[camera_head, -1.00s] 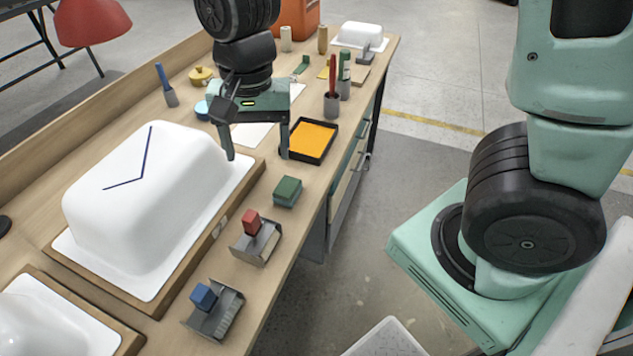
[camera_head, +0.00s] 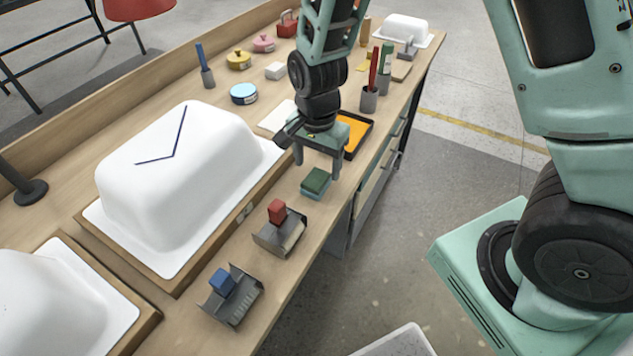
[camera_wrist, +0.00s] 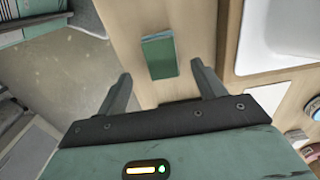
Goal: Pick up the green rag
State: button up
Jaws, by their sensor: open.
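The green rag (camera_head: 315,182) is a small folded block, dark green on top and lighter teal below, lying on the workbench. In the wrist view the green rag (camera_wrist: 159,56) lies ahead of the fingers, roughly centred between them. My gripper (camera_head: 318,168) is open and empty, just above and behind the rag in the head view.
A white tub shell (camera_head: 175,180) on a wooden board stands left of the rag. A holder with a red block (camera_head: 276,211) and one with a blue block (camera_head: 222,282) are nearer. A black tray with orange content (camera_head: 354,133) lies behind. The bench edge is close on the right.

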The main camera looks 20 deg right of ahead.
aim_at(316, 178)
jog(key=shift+w+a+f, duration=0.1)
jog(key=shift+f, duration=2.6)
jog(key=c, duration=1.1)
jog(key=shift+c, duration=0.2)
jog(key=shift+r, duration=0.1)
notch_tip(316, 178, up, 10)
jog(key=shift+f, duration=0.1)
jog(key=o, duration=0.4)
jog(key=shift+c, duration=1.1)
